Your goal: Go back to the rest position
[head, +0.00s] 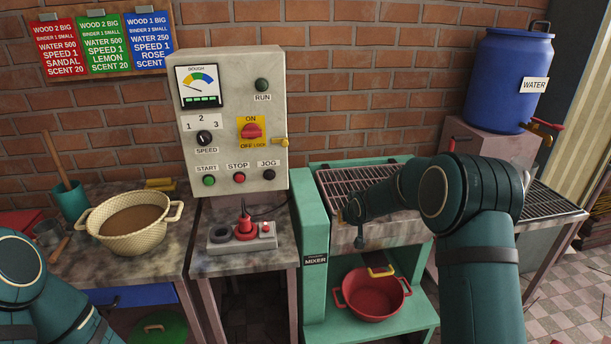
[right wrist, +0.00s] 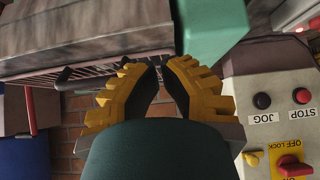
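My right arm reaches in from the lower right of the head view, bent in front of the mixer. Its gripper is mostly hidden there behind my own arm. In the right wrist view the right gripper (right wrist: 161,68) has yellow fingers with dark pads.
A basket of brown material (head: 130,222) is on the left table. A blue water barrel (head: 507,82) stands at the back right. The right wrist view shows the control box close by (right wrist: 270,75).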

